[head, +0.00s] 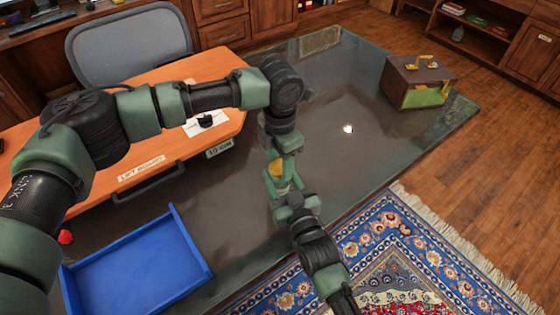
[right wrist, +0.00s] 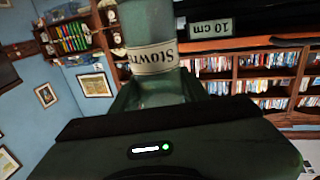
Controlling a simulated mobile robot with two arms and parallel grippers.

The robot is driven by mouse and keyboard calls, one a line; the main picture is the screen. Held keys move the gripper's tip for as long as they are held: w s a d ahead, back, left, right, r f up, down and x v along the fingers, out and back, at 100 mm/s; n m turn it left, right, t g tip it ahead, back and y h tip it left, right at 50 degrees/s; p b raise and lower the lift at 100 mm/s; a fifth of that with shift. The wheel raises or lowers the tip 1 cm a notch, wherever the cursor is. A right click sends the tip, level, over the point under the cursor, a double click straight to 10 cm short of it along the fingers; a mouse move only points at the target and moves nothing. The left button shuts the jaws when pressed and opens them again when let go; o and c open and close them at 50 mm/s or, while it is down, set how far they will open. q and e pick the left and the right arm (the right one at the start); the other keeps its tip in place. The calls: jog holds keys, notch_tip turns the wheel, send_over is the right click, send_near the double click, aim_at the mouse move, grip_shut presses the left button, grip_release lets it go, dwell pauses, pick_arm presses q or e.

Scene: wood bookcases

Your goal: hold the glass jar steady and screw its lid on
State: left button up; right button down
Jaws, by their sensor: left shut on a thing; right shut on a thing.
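The glass jar (right wrist: 152,85) is greenish and clear with a cream printed label. In the right wrist view it stands between the fingers of my right gripper, which is shut on it. In the head view my right gripper (head: 283,186) reaches up from below and mostly hides the jar. The fingers hide the join, so I cannot tell whether lid and jar touch.
A blue tray (head: 140,266) lies at lower left, beside an orange-topped board (head: 150,135). A brown and green box with a yellow handle (head: 416,80) stands at the table's far right. The dark glossy tabletop (head: 350,95) between is largely clear. A patterned rug (head: 400,250) lies below the front edge.

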pick_arm(q)
jog(key=o, duration=1.3)
jog(key=shift+o, duration=0.2)
jog(key=shift+r, duration=0.1)
jog(key=shift+r, duration=2.2)
jog(key=shift+c, duration=0.4)
